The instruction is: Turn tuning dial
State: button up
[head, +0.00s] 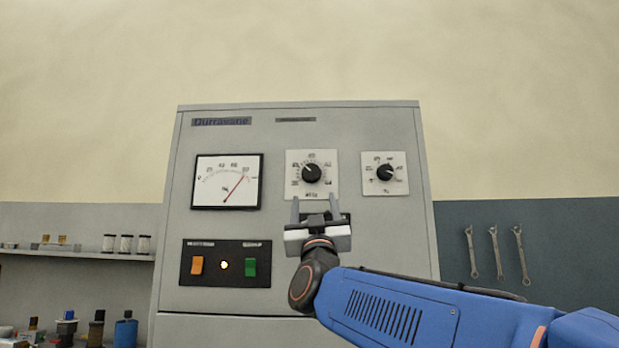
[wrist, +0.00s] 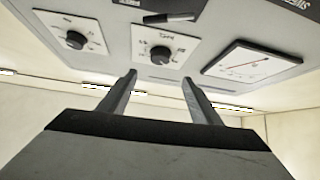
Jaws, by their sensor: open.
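Two black dials sit on white scale plates on the grey cabinet front. The larger dial (head: 311,173) is in the middle, and it shows in the wrist view (wrist: 160,54). The smaller dial (head: 385,172) is to its right, and at the left in the wrist view (wrist: 75,40). The plate labels are too small to read surely, so I cannot tell which is the tuning dial. My gripper (head: 315,203) is open and empty, its fingertips just below the larger dial in the head view. In the wrist view its fingers (wrist: 160,80) stand apart, with the larger dial beyond the gap.
A needle meter (head: 227,182) is left of the dials. Below it, a black switch panel (head: 225,281) has an orange switch (head: 197,265), a lit lamp (head: 224,265) and a green switch (head: 250,267). Wrenches (head: 496,252) hang at right; shelves with jars (head: 126,243) stand left.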

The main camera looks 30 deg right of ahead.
aim_at(311, 173)
jog(key=x, duration=1.4)
jog(key=shift+w+d, duration=0.1)
jog(key=c, duration=1)
jog(key=shift+c, duration=0.2)
jog(key=shift+m+g+h, duration=0.4)
jog(key=shift+m+h, duration=0.2)
jog(key=shift+h, duration=0.1)
